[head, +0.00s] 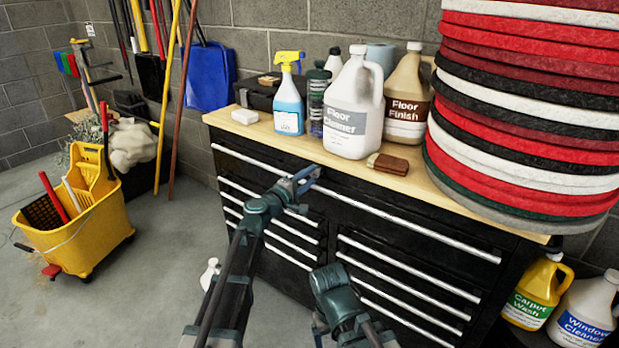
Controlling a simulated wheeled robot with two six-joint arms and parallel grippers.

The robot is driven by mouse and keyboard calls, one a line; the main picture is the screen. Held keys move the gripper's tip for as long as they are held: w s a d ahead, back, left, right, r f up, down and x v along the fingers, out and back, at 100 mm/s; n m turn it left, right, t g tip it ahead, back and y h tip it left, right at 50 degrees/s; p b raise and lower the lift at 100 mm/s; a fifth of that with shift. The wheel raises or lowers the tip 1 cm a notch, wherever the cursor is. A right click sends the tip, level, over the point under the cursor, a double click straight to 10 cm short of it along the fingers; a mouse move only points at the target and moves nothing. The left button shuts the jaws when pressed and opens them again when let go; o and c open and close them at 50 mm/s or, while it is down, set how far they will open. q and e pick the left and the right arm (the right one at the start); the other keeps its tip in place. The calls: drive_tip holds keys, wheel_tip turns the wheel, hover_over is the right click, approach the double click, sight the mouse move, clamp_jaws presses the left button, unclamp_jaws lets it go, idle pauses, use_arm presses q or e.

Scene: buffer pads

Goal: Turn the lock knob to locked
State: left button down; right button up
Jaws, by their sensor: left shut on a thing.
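The black tool cabinet (272,240) has a light wood top and silver drawer rails. My left gripper (306,181) reaches the upper front of the cabinet, at the top drawer's rail near the middle. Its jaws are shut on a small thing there. The jaws cover it, so the lock knob and its angle cannot be made out. My right arm (338,292) is bent low in front of the cabinet; its gripper's fingers do not show.
The cabinet top holds a spray bottle (289,98), a floor cleaner jug (353,105), a floor finish jug (407,98), a brown brush (388,164) and a tall stack of pads (525,125). A yellow mop bucket (85,232) stands left. Floor between is mostly clear.

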use_arm(q)
drive_tip(key=shift+s+m, duration=0.1)
drive_tip(key=shift+m, duration=0.2)
idle(0.4)
drive_tip(key=shift+c, duration=2.2)
unclamp_jaws()
